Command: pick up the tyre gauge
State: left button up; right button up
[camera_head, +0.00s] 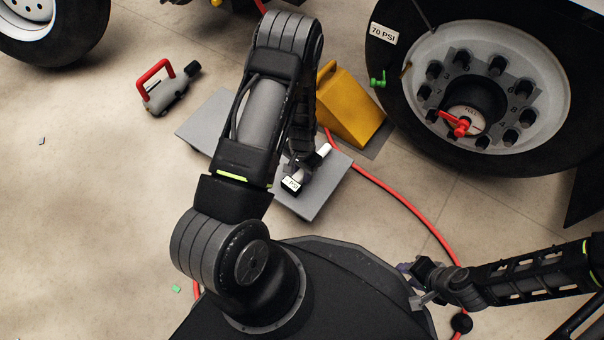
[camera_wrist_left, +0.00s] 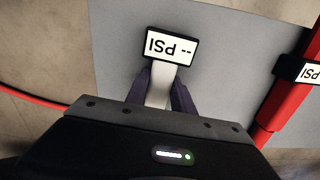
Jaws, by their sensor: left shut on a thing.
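The tyre gauge (camera_wrist_left: 169,47) has a black-rimmed white display reading "-- PSI" and a pale stem. My left gripper (camera_wrist_left: 167,84) is shut on the stem, one dark finger on each side, with the display beyond the fingertips. In the head view the gauge's display (camera_head: 291,185) shows over the grey board (camera_head: 196,132), just below my left gripper (camera_head: 299,170), which my arm partly hides. I cannot tell whether the gauge touches the board. My right gripper (camera_head: 424,297) is at the lower right, away from the gauge; its finger gap is unclear.
A red tool (camera_wrist_left: 284,100) with another PSI label lies at the right of the wrist view. A red hose (camera_head: 400,200) curves past the board. A yellow wedge (camera_head: 347,107) stands before the wheel (camera_head: 420,125). A red-handled device (camera_head: 164,92) stands left. Floor at left is mostly clear.

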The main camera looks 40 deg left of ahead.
aim_at(302, 172)
pick_arm(q)
grip_shut()
notch_tip(302, 172, up, 10)
jog(key=p, duration=0.4)
jog(key=shift+p, duration=0.35)
jog(key=shift+w+r, duration=0.1)
dwell(0.5)
